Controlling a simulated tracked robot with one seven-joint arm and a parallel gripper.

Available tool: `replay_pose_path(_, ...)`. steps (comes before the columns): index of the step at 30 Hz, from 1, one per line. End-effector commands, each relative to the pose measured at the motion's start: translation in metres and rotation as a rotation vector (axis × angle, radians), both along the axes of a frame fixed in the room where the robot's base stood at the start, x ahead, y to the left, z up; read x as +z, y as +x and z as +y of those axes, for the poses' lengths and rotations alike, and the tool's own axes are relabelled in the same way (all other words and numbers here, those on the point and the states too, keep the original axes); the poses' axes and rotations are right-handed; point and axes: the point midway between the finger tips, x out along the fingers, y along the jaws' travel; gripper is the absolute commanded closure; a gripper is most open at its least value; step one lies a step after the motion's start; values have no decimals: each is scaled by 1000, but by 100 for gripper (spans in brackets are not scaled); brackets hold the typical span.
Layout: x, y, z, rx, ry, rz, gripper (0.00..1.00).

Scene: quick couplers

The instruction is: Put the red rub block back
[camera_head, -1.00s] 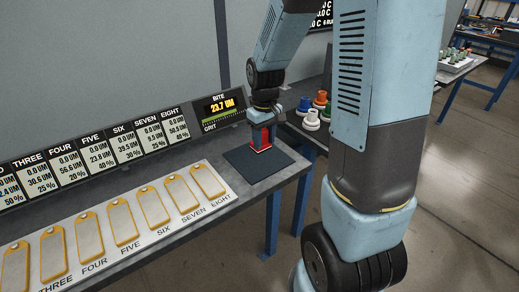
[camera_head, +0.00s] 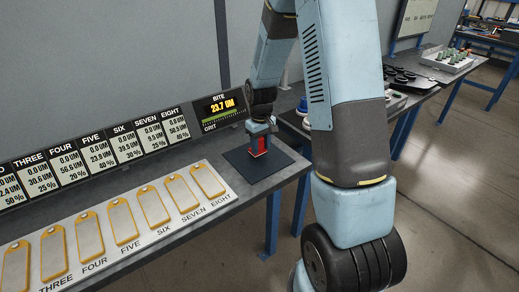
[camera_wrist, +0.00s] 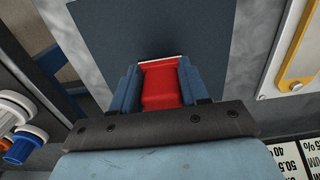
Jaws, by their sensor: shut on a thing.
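The red rub block (camera_head: 259,145) is between the fingers of my gripper (camera_head: 258,141), over the dark mat (camera_head: 240,157) at the right end of the bench. In the wrist view the red block (camera_wrist: 161,86) sits between the two blue fingers of my gripper (camera_wrist: 160,90), which is shut on it. A thin pale edge shows at the block's far end, next to the dark mat (camera_wrist: 200,30). I cannot tell whether the block touches the mat.
A pale board (camera_head: 143,236) with several yellow-edged plates lies left of the mat. Behind it stand number cards (camera_head: 83,160) and a BITE display (camera_head: 221,107) reading 23.7 UM. White and blue couplers (camera_wrist: 18,130) show at left in the wrist view.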

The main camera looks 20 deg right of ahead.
Motion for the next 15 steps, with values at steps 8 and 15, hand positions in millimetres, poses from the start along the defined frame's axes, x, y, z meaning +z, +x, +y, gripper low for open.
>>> replay_pose_path(8,-18,0,0,0,0,-1,98)
replay_pose_path(15,-20,0,0,0,0,0,54)
